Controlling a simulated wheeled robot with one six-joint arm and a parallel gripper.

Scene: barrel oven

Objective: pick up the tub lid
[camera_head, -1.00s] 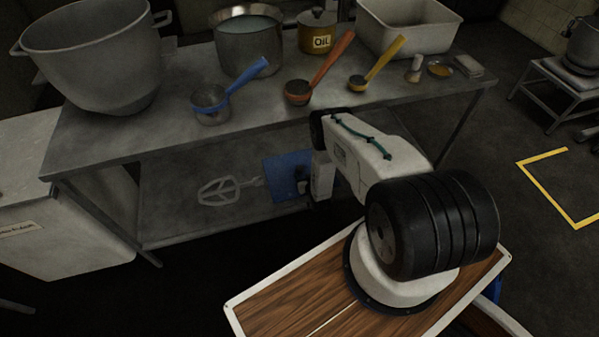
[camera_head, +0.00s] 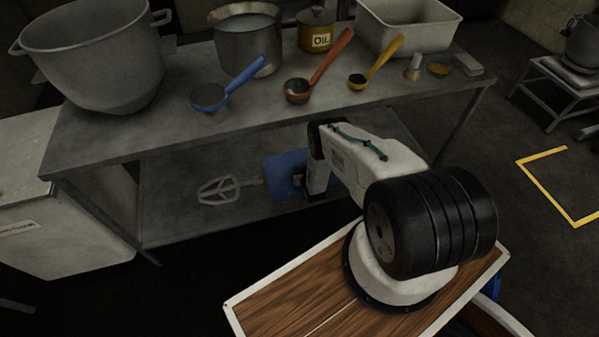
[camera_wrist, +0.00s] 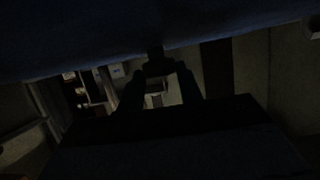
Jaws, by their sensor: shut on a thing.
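The tub lid, a flat blue square (camera_head: 281,172), is at the lower shelf beneath the steel table, left of my arm's end. In the wrist view its dark blue surface (camera_wrist: 90,50) spans the top of the picture. My gripper (camera_head: 299,178) is small and dark against the lid's right part. In the wrist view the two dark fingers of my gripper (camera_wrist: 156,58) come together at the lid's edge or a grip on it, shut on it. The exact contact is too dark to make out. I cannot tell whether the lid is clear of the shelf.
A grey whisk-like beater (camera_head: 228,189) lies on the lower shelf left of the lid. Table legs flank the shelf.

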